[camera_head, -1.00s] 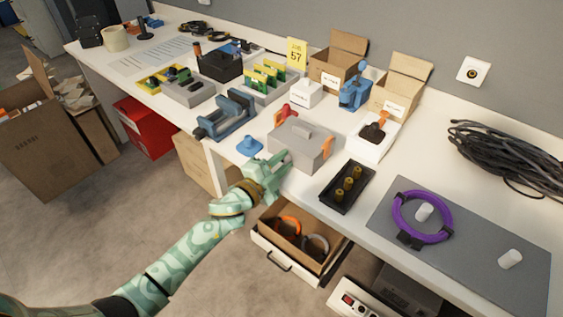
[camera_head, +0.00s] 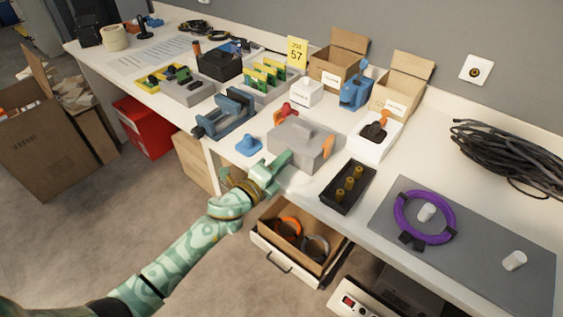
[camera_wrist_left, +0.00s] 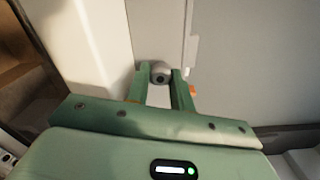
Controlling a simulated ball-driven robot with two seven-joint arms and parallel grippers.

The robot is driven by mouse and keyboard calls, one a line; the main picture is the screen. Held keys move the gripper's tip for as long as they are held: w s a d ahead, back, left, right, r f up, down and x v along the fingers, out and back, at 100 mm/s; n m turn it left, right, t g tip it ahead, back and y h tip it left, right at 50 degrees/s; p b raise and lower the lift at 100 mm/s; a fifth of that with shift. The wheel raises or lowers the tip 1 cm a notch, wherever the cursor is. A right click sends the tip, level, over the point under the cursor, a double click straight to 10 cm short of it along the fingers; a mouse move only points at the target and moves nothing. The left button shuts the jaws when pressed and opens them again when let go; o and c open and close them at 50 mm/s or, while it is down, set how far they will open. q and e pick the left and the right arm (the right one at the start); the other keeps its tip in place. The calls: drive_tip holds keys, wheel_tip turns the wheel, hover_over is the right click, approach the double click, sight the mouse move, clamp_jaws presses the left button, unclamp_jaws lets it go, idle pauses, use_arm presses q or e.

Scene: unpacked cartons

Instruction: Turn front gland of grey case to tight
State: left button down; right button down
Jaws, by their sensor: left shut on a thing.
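The grey case (camera_head: 300,147) stands near the front edge of the white bench, with a red part at its back left and an orange part on its right side. My left gripper (camera_head: 283,163) reaches the case's front face from below left, and its fingertips hide the front gland in the head view. In the left wrist view, the front gland (camera_wrist_left: 160,72) is a small round grey fitting with a dark centre. It sits between the two green fingertips of my left gripper (camera_wrist_left: 161,80), which is shut on it. My right gripper is in neither view.
A black tray (camera_head: 334,207) with several brass-coloured pieces lies right of the case. A blue knob-like part (camera_head: 249,146) lies left of it, near a blue vise (camera_head: 228,115). An open drawer (camera_head: 292,252) stands below the bench edge, close to my left arm.

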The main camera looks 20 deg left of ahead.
use_arm(q)
drive_tip(key=shift+f, duration=0.15)
idle(0.3)
drive_tip(key=c, duration=1.2)
unclamp_jaws()
drive_tip(key=shift+s, duration=0.15)
